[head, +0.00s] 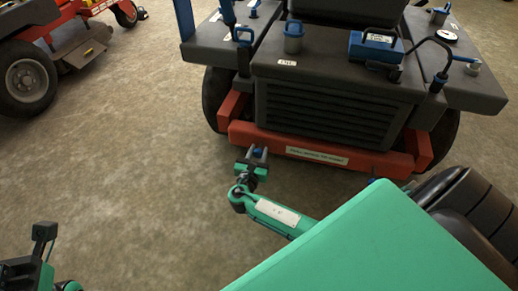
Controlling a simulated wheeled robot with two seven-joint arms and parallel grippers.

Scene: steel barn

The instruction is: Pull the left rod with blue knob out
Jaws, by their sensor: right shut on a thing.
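The left rod's blue knob (258,153) shows low at the front of the dark grey and red machine, just in front of its red bumper. My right gripper (257,157) is shut on this knob; its fingers hide most of it and the rod behind it. A second blue knob (372,181) shows low in front of the bumper's right part, partly hidden by my green body. My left gripper (44,232) is at the lower left edge, far from the machine; its jaws cannot be made out.
The machine's red bumper (318,155) lies close behind my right gripper. A blue box (376,47), a grey-blue canister (293,37) and bent levers are on top of the machine. Another red vehicle (62,35) stands at the upper left. The concrete floor (120,150) between is clear.

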